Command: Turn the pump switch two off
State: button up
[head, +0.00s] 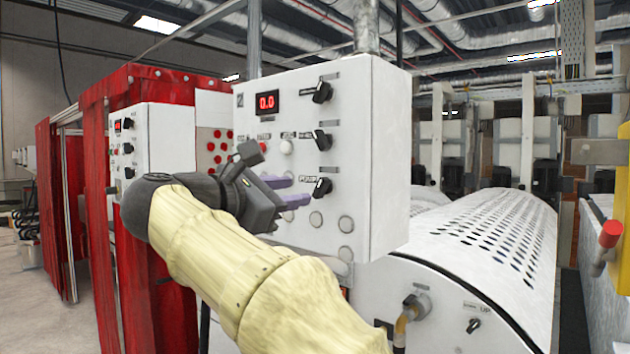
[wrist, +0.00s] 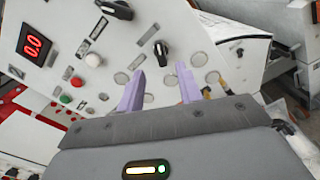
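The white control box (head: 300,235) carries three black rotary switches in a column on its right side. The lowest switch (head: 322,187) has a label beside it that seems to read PUMP; its handle is tilted. The middle switch (head: 322,140) and top switch (head: 322,92) are above it. My gripper (head: 297,190) is just left of the lowest switch, its purple fingers spread and empty. In the wrist view a black switch (wrist: 161,50) shows just beyond and between the open fingertips (wrist: 160,72), apart from them. Another switch (wrist: 116,10) is at the top.
A red 0.0 display (head: 267,102) and small buttons (head: 286,147) are on the same box. A similar control box (head: 165,130) stands at left by red curtains (head: 100,260). A white perforated roller cover (head: 490,240) and a lower switch (head: 474,325) are at right.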

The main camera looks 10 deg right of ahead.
aim_at(317, 188)
jog(key=p+x, duration=0.2)
jog(key=x, duration=0.5)
grip_shut()
